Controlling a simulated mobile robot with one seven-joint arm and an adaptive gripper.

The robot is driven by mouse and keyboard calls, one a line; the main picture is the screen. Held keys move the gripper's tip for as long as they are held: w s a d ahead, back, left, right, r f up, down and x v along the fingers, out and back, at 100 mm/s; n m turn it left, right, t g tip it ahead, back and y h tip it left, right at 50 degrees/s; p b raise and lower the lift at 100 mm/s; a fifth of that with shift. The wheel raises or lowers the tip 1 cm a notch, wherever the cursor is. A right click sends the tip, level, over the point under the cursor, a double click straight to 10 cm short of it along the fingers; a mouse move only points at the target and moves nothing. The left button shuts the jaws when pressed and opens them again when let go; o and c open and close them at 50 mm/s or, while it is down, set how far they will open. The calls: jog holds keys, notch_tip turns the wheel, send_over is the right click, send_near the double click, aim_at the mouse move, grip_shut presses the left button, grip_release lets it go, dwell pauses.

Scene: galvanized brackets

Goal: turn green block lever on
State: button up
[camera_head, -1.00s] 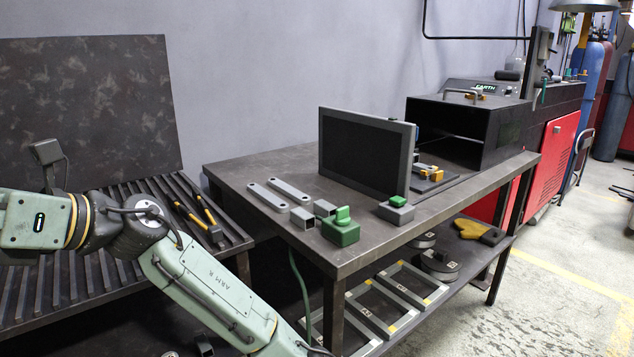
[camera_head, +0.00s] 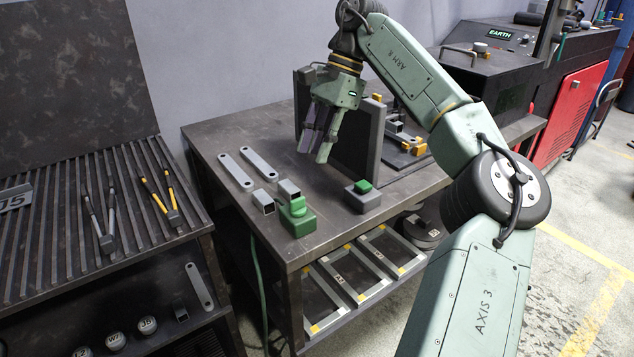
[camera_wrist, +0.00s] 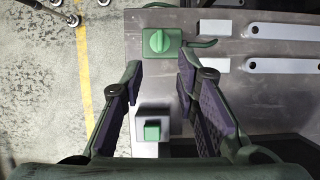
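The green block with its raised green lever (camera_head: 298,218) sits at the near corner of the steel table (camera_head: 232,137). In the wrist view the green block (camera_wrist: 157,42) lies just beyond my fingertips, its knob-like lever ridge pointing along the view. My gripper (camera_head: 314,152) hangs over the table, behind the block in the head view, tilted down and touching nothing visible. In the wrist view my gripper (camera_wrist: 160,72) has its fingers well apart with nothing between the tips. A grey block with a green top (camera_head: 363,197) stands to the right; it also shows between the fingers' lower parts (camera_wrist: 153,132).
An upright dark panel (camera_head: 352,150) stands beside my gripper. A green cable (camera_head: 258,275) hangs off the table.

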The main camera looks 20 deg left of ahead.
aim_at(298, 198)
jog(key=p+x, duration=0.1)
jog(key=x, duration=0.9)
jog(key=shift+s+a+f, duration=0.15)
jog(key=shift+f, duration=0.2)
jog(key=shift+c, duration=0.5)
grip_shut()
